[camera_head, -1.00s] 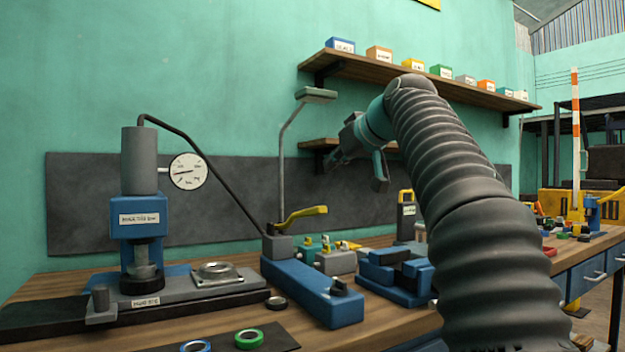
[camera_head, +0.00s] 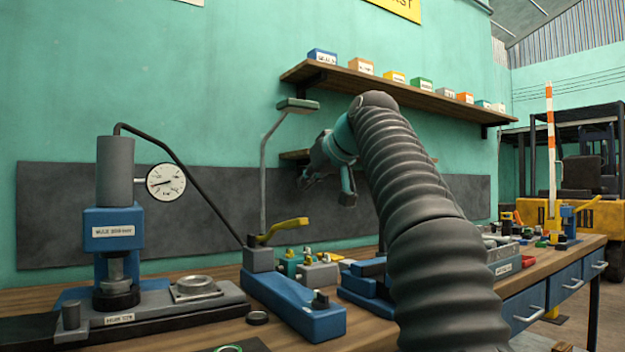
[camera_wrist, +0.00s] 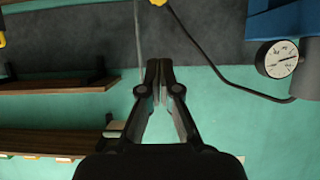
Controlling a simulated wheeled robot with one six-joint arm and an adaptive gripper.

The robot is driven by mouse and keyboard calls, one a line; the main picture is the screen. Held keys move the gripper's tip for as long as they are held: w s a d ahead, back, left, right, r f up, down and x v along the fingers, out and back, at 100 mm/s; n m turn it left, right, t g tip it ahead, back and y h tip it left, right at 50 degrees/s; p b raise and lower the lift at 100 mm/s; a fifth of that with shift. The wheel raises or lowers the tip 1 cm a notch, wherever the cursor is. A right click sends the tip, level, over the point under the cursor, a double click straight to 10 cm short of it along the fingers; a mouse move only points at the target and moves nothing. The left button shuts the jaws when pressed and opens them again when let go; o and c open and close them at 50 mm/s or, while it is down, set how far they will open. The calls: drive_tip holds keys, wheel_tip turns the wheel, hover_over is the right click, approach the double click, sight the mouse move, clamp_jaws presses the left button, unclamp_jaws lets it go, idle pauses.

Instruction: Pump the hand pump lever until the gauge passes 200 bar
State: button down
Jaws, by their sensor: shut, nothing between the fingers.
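The hand pump (camera_head: 295,300) is a blue body with a grey block on the bench. Its yellow lever (camera_head: 285,228) slants up to the right from that block; only a yellow tip (camera_wrist: 159,2) shows at the top of the wrist view. The white round gauge (camera_head: 166,181) is beside the press cylinder; it also shows in the wrist view (camera_wrist: 278,59). Its figures are too small to read. My gripper (camera_head: 306,182) hangs in the air above and right of the lever, apart from it. In the wrist view its fingers (camera_wrist: 160,72) are shut and empty.
A blue press (camera_head: 112,230) with a grey cylinder stands left, joined to the pump by a black hose (camera_head: 190,180). A thin grey post with a flat head (camera_head: 298,105) rises behind the lever. Shelves (camera_head: 400,88) hang behind my arm. Small fittings crowd the bench right of the pump.

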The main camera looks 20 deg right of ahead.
drive_tip(key=x, duration=0.6)
drive_tip(key=shift+s+f, duration=0.25)
drive_tip(key=shift+f, duration=0.15)
drive_tip(key=shift+s+d+f+b, duration=0.1)
drive_tip(key=shift+s+f+b, duration=0.1)
drive_tip(key=shift+f, duration=0.55)
drive_tip(key=shift+s+d+f+b, duration=0.1)
drive_tip(key=shift+f+b, duration=0.1)
drive_tip(key=shift+f, duration=0.6)
drive_tip(key=shift+a+f, duration=0.1)
